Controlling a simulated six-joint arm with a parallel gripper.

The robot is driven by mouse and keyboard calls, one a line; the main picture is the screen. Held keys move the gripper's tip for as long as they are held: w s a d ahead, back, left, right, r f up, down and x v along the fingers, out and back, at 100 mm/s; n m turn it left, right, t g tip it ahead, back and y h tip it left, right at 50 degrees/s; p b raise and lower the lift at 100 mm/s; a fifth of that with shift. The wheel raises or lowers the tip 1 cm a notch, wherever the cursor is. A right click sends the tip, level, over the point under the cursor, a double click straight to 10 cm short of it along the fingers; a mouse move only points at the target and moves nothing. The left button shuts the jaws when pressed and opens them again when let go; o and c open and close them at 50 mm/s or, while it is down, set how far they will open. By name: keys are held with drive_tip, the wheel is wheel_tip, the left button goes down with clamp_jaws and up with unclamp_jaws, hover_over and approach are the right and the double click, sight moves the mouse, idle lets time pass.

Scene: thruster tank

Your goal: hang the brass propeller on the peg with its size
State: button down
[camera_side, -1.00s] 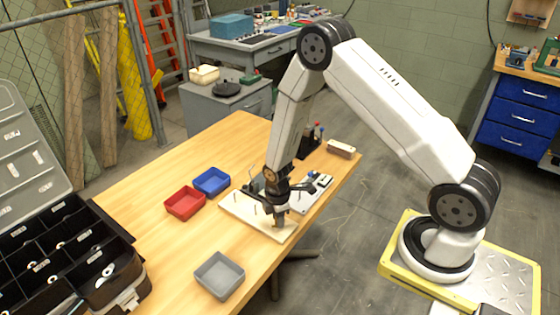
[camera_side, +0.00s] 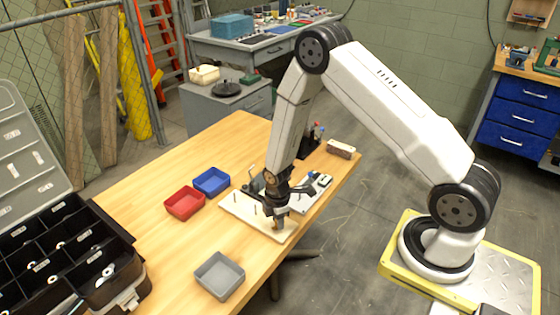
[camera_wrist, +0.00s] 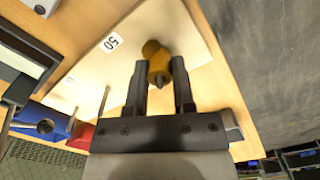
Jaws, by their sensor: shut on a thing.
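The brass propeller (camera_wrist: 157,60) shows in the wrist view between the two fingertips of my gripper (camera_wrist: 159,80), which is shut on it. A dark tip, perhaps the end of a peg, shows at the propeller's middle; I cannot tell whether the propeller is around a peg. The pale peg board (camera_wrist: 85,78) lies beneath, with a label reading 50 beside the propeller. A thin upright peg (camera_wrist: 103,101) stands left of my gripper. In the side view, my gripper (camera_side: 278,222) is low over the near right end of the board (camera_side: 240,211), and hides part of it.
A red bin (camera_side: 184,203) and a blue bin (camera_side: 211,182) stand left of the board. A grey bin (camera_side: 219,276) stands at the near edge. A black compartment case (camera_side: 60,255) is at far left. The table between is clear.

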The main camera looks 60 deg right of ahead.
drive_tip(key=shift+c, duration=1.9)
unclamp_jaws()
drive_tip(key=shift+r, duration=0.15)
drive_tip(key=shift+r, duration=3.75)
drive_tip(key=shift+r, duration=0.15)
drive_tip(key=shift+r, duration=1.85)
